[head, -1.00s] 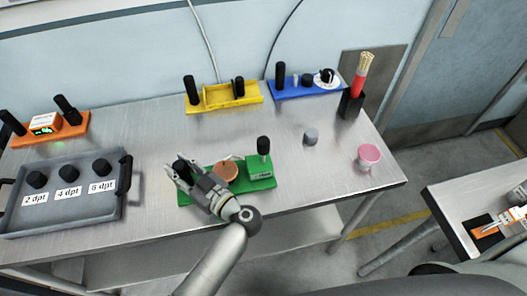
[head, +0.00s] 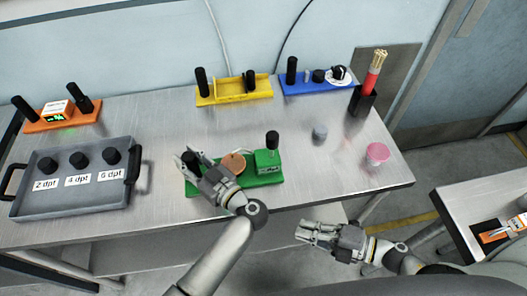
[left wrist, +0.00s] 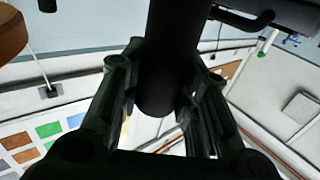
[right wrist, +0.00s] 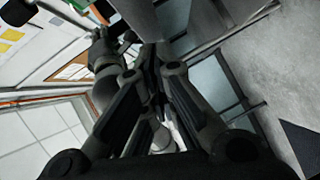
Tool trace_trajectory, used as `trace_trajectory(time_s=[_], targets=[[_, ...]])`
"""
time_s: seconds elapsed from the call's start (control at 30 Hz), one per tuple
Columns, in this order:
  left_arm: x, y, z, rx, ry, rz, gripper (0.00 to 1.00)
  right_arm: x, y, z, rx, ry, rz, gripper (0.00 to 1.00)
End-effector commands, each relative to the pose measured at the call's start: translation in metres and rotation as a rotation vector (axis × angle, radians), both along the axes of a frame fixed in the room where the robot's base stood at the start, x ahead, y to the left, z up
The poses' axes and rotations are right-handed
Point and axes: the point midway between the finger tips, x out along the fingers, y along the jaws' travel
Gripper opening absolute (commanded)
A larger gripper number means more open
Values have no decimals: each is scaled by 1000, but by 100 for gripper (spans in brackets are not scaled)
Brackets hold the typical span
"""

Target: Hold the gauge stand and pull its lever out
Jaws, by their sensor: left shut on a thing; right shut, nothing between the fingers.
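The gauge stand is the green base (head: 262,181) near the table's front edge. It carries a copper disc (head: 234,163), a green block (head: 267,161) with a small display, and an upright black knob (head: 272,140) on that block. My left gripper (head: 193,160) is shut on the black handle at the stand's left end. That handle (left wrist: 170,60) fills the space between the fingers in the left wrist view. My right gripper (head: 302,232) is shut and empty, in front of the table edge, to the right of and nearer than the stand. It also shows in the right wrist view (right wrist: 150,70).
A grey tray (head: 110,198) with black knobs stands at left, an orange stand (head: 62,124) behind it. Yellow (head: 235,98) and blue (head: 318,87) stands are at the back. A grey knob (head: 320,133), pink cup (head: 377,154) and black holder (head: 362,101) stand right. The table's front right is clear.

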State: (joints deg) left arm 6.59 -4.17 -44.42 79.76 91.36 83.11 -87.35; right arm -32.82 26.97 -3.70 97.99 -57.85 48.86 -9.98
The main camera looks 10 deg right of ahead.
Motion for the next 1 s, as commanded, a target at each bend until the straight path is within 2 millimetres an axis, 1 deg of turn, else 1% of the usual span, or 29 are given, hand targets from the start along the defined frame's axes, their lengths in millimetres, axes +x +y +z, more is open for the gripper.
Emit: trace_trajectory(time_s=[0.03, 0.07, 0.1, 0.17, 0.2, 0.3, 0.4, 0.5, 0.57, 0.87, 1.0], targets=[[0, 0, 0, 1, 1, -1, 0, 4, 13, 20, -17, -63, 15, 0], [0, 0, 0, 1, 1, -1, 0, 9, 20, 31, -25, -97, 4, 0], [0, 0, 0, 1, 1, -1, 0, 19, 26, 45, -37, -141, -26, 0], [0, 0, 0, 1, 0, -1, 0, 36, 32, 67, -48, -199, -96, 0], [0, 0, 0, 1, 0, -1, 0, 46, 34, 80, -52, -229, -144, 0], [0, 0, 0, 1, 1, -1, 0, 65, 33, 107, -61, -285, -244, 0], [0, 0, 0, 0, 0, 0, 0, 76, 31, 126, -64, -321, -315, 0], [0, 0, 0, 0, 0, 0, 0, 81, 29, 136, -65, -338, -351, 0], [0, 0, 0, 0, 0, 0, 0, 83, 28, 139, -66, -343, -363, 0], [0, 0, 0, 0, 0, -1, 0, 83, 28, 139, -65, -342, -364, 0], [0, 0, 0, 0, 0, -1, 0, 88, 32, 139, -64, -343, -363, 0]])
